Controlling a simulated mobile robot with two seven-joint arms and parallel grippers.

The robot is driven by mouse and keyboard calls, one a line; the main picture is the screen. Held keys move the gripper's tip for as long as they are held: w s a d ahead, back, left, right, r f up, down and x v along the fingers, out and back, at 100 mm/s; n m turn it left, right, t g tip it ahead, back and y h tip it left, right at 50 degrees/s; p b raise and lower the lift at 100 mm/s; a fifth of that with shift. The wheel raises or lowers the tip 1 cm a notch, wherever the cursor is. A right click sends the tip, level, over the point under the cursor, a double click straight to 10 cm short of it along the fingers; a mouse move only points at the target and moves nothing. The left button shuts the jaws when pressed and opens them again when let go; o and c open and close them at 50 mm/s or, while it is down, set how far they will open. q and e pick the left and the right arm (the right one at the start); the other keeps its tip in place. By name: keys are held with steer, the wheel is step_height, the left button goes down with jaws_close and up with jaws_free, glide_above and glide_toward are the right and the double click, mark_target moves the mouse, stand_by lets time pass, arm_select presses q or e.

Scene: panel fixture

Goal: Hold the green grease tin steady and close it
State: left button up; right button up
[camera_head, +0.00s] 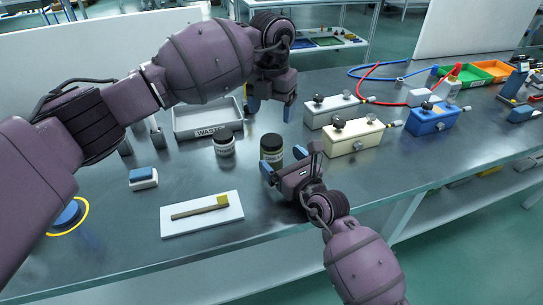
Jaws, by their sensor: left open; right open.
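The green grease tin (271,148) stands upright on the metal bench near the middle of the head view. It is olive green with a dark top; I cannot tell how its lid sits. My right gripper (290,163) is open, just in front and to the right of the tin, with one blue fingertip overlapping the tin's lower part in the picture. I cannot tell whether it touches. My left gripper (271,110) is open, pointing down above and behind the tin, apart from it. A second, dark jar with a black lid (224,142) stands to the left.
A grey tray marked WASTE (190,123) lies behind the dark jar. A white board with a brush (201,215) lies in front. White, cream (352,140) and blue (432,119) boxes stand to the right. A small blue-topped block (143,178) sits left. Bench between is bare.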

mark_target(278, 156)
steer(key=shift+x, duration=1.95)
steer(key=shift+c, duration=0.4)
steer(key=c, duration=1.4)
arm_select(q)
steer(key=shift+r, duration=0.2)
arm_select(e)
jaws_close()
arm_select(q)
steer(key=n, duration=0.3)
steer(key=shift+a+n, duration=0.1)
steer(key=shift+n, duration=0.2)
steer(key=n, duration=0.5)
steer(key=shift+f, duration=0.1)
